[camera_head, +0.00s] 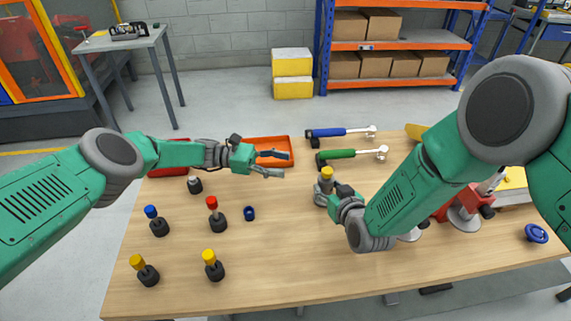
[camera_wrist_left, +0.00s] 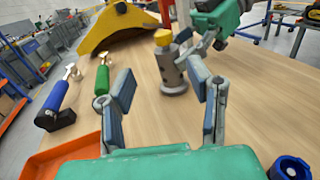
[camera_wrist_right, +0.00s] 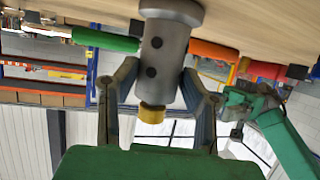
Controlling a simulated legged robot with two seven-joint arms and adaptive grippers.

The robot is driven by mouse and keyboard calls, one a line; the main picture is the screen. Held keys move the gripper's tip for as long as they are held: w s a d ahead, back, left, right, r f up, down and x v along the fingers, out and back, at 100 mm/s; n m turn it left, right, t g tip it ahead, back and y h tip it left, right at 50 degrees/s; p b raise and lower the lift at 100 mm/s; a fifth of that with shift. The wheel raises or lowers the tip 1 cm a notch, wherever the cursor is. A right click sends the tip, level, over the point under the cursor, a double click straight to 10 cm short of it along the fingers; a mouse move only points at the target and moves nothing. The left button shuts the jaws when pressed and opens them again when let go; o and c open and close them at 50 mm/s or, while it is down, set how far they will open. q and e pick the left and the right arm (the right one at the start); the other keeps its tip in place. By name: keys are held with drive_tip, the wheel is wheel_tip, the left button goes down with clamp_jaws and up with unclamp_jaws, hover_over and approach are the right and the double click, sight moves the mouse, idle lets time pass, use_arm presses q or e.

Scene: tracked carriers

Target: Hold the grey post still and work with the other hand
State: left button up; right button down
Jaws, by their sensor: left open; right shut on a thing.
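The grey post (camera_head: 323,187) stands upright on the wooden table with a yellow top piece. My right gripper (camera_head: 337,193) is shut on it from the right. In the right wrist view the post (camera_wrist_right: 160,55), with dark holes in its side, sits between both fingers. My left gripper (camera_head: 277,163) is open and empty above the table, to the left of the post and apart from it. In the left wrist view the post (camera_wrist_left: 173,75) stands beyond the spread fingers, with part of my right gripper beside it.
An orange tray (camera_head: 270,139) lies behind my left gripper. Blue (camera_head: 325,132) and green (camera_head: 336,154) handled tools lie behind the post. Several coloured-top pieces, including a red one (camera_head: 218,217), and a blue ring (camera_head: 249,213) stand at left. The front middle of the table is clear.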

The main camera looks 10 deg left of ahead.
sight(327, 170)
use_arm(q)
drive_tip(key=shift+n+t, duration=0.9)
drive_tip(key=d, duration=1.2)
drive_tip(key=shift+s+d, duration=0.25)
clamp_jaws()
